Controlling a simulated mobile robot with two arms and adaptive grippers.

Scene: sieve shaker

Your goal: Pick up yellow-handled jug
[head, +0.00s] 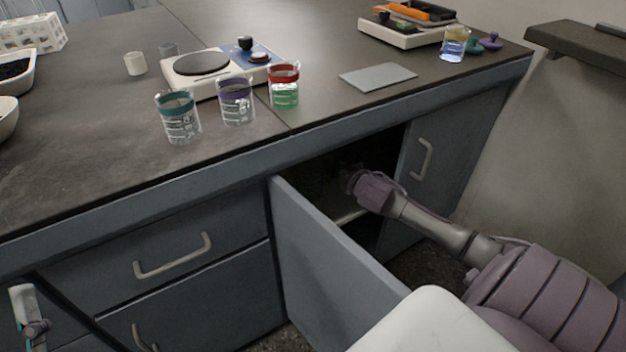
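No yellow-handled jug can be made out in this view. My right arm reaches into the open, dark cupboard under the bench. A pale jointed piece at the lower left edge seems to be part of my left gripper (30,312). It is cut off by the frame, and its fingers cannot be read.
The cupboard door (335,265) stands open left of my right arm.

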